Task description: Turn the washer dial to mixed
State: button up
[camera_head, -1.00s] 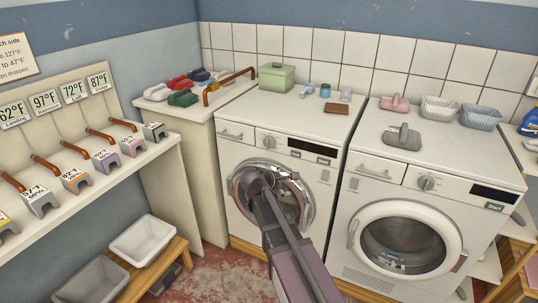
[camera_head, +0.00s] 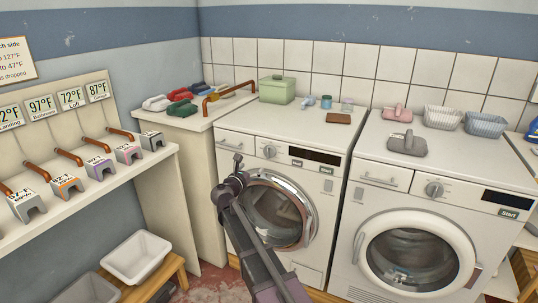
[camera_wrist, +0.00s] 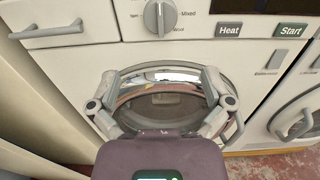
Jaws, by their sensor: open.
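A grey dial (camera_head: 270,151) sits on the front panel of the left machine (camera_head: 226,172). A second dial (camera_head: 434,189) is on the right machine (camera_head: 345,245). My gripper (camera_head: 238,163) is in front of the left machine, left of and slightly below its dial, apart from it. In the wrist view my gripper (camera_wrist: 160,82) is spread open and empty, below the dial.
The left machine's round door (camera_head: 305,238) is behind my gripper, and a drawer handle (camera_wrist: 46,31) is left of the dial. Heat (camera_wrist: 228,30) and Start (camera_wrist: 291,31) buttons are right of it.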

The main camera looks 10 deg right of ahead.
aim_at(267, 153)
jog(key=shift+w+d, duration=0.1)
jog(key=shift+w, duration=0.05)
jog(key=x, duration=1.3)
jog(key=shift+w+d, duration=0.15)
jog(key=shift+w, duration=0.05)
jog(key=c, duration=1)
